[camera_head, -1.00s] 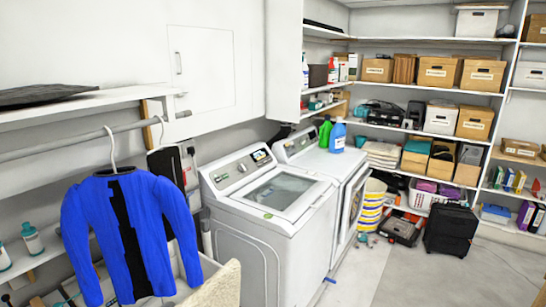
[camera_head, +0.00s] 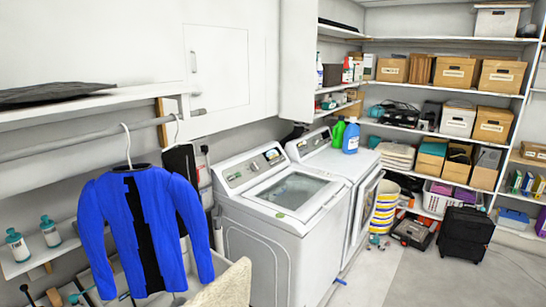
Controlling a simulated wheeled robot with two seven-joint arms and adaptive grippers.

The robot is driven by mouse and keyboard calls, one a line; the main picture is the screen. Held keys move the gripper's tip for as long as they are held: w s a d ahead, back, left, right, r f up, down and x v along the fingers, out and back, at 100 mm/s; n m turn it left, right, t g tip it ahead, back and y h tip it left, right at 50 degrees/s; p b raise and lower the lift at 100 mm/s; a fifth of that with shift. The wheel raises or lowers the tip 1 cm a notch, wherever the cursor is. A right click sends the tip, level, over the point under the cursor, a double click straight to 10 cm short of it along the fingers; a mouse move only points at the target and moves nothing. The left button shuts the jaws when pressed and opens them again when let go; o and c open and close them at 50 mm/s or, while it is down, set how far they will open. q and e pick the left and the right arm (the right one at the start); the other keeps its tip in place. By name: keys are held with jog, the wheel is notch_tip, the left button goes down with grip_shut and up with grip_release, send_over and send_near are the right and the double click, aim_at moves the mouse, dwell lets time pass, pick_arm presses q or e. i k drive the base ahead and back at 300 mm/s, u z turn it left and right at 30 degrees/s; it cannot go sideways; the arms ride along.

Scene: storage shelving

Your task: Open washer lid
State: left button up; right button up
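The top-loading washer (camera_head: 272,238) stands in the middle, white, with its control panel at the back. Its lid (camera_head: 293,190), with a dark glass window, lies closed on top. Neither of my grippers is in the head view.
A front-loading machine (camera_head: 352,165) stands right behind the washer, with green and blue bottles (camera_head: 351,138) on top. A blue jacket (camera_head: 148,225) hangs from a rail at the left front, near a beige cloth-like object (camera_head: 225,287). A black suitcase (camera_head: 465,234) and shelves are at the right. Open floor lies at the lower right.

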aim_at(309, 208)
jog(key=z, duration=0.75)
jog(key=i, duration=0.9)
jog(key=z, duration=0.7)
jog(key=i, duration=0.9)
jog(key=u, duration=1)
jog(key=i, duration=0.9)
jog(key=u, duration=0.95)
